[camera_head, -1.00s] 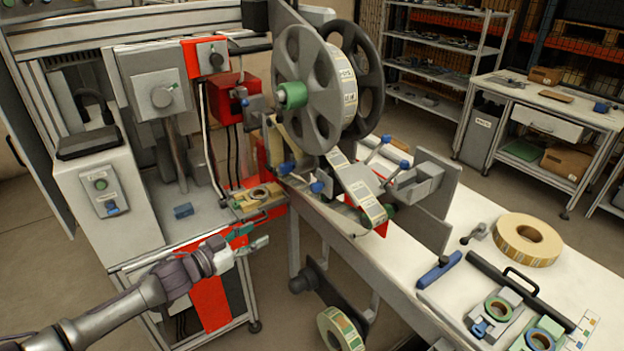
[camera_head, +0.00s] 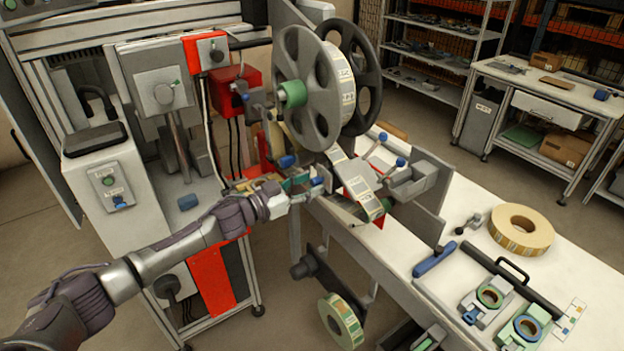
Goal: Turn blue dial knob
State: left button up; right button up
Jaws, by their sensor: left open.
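Several blue knobs show on the labelling machine. One blue knob (camera_head: 287,161) sits below the grey reel, and another blue knob (camera_head: 317,181) is lower, at the front of the tape path. Two more blue knobs, a nearer one (camera_head: 400,162) and a farther one (camera_head: 382,136), stand right of the tape. A small blue knob (camera_head: 118,201) is on the grey control box at left. My left gripper (camera_head: 318,187) is open, with its green-tipped fingers pointing right at the lower front knob. I cannot tell whether they touch it. My right gripper is not in view.
The large grey reel (camera_head: 308,92) stands above my left gripper. The label tape (camera_head: 358,186) runs down just right of it. The white table (camera_head: 405,255) holds a tan tape roll (camera_head: 521,229), a blue-handled tool (camera_head: 434,260) and small green reels. Open floor lies at lower left.

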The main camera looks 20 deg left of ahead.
pick_arm(q)
jog(key=shift+w+d, duration=0.4)
jog(key=shift+w, duration=0.15)
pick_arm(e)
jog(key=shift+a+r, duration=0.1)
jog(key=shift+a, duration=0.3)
pick_arm(q)
grip_shut()
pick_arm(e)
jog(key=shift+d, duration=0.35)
